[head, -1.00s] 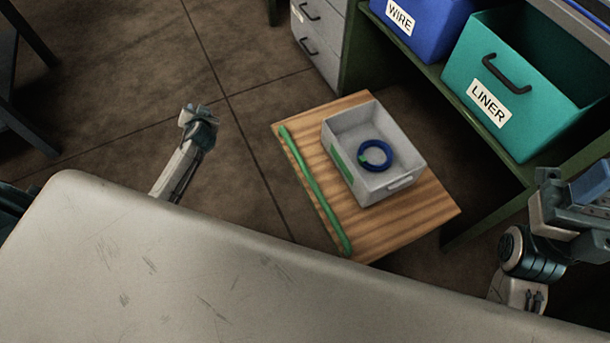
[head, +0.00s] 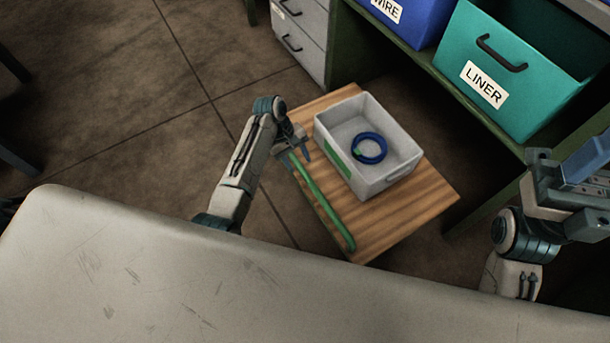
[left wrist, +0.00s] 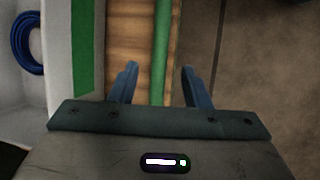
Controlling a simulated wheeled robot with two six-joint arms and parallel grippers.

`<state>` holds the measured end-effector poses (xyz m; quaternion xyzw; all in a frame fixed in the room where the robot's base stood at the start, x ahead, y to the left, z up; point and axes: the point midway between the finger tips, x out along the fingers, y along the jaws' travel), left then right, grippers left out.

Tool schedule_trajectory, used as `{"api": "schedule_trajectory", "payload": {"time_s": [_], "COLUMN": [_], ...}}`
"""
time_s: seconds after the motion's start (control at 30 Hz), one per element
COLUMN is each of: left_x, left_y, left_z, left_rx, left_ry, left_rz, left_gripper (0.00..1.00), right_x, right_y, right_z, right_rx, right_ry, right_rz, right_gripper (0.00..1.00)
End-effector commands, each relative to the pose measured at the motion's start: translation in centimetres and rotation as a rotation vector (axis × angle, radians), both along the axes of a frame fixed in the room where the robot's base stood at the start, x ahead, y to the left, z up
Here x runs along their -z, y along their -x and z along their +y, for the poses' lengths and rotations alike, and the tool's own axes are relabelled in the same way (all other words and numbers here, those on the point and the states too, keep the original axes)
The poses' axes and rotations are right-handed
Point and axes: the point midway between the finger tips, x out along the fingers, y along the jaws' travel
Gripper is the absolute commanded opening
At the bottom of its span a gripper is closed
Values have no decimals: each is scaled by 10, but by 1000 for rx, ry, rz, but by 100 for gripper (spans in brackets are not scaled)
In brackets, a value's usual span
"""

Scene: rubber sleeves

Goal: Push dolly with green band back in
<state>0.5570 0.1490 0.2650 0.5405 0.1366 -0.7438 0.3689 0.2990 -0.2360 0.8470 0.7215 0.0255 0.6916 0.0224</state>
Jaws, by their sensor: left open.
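The dolly is a flat wooden board (head: 402,223) on the floor, partly out from under the green shelf. A green band (head: 322,204) runs along its near-left edge; the band also shows in the left wrist view (left wrist: 161,40). My left gripper (head: 297,160) is open at the far-left end of the band. In the left wrist view its two blue fingers (left wrist: 160,84) stand on either side of the band, apart from it as far as I can see. My right gripper (head: 572,185) is at the right edge, its fingertips unclear.
A grey bin (head: 398,177) with a green label and a blue coil (head: 369,148) sits on the dolly. The green shelf (head: 468,97) holds a blue WIRE bin (head: 420,22) and a teal LINER bin (head: 545,105). Grey drawers (head: 302,38) stand behind. A worn pale surface (head: 230,290) fills the front.

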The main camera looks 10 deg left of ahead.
Motion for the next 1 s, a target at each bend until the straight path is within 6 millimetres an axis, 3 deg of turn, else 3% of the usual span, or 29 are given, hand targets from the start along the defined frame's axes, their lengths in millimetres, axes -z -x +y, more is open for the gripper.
{"api": "schedule_trajectory", "payload": {"time_s": [0.1, 0.3, 0.77, 1.0], "left_x": [27, 54, 63, 63], "left_y": [4, 8, 10, 10], "left_z": [-10, -22, -27, -27], "left_rx": [1, 0, -1, 0], "left_ry": [0, -2, -3, -3], "left_rz": [1, -1, -3, -2], "left_gripper": [43, 43, 43, 0], "right_x": [10, 16, 17, 17], "right_y": [1, -1, -2, -2], "right_z": [0, 0, 0, 0], "right_rx": [8, 22, 30, 29], "right_ry": [-12, -36, -44, -43], "right_rz": [-19, -29, -35, -33], "right_gripper": [51, 51, 51, 51]}}
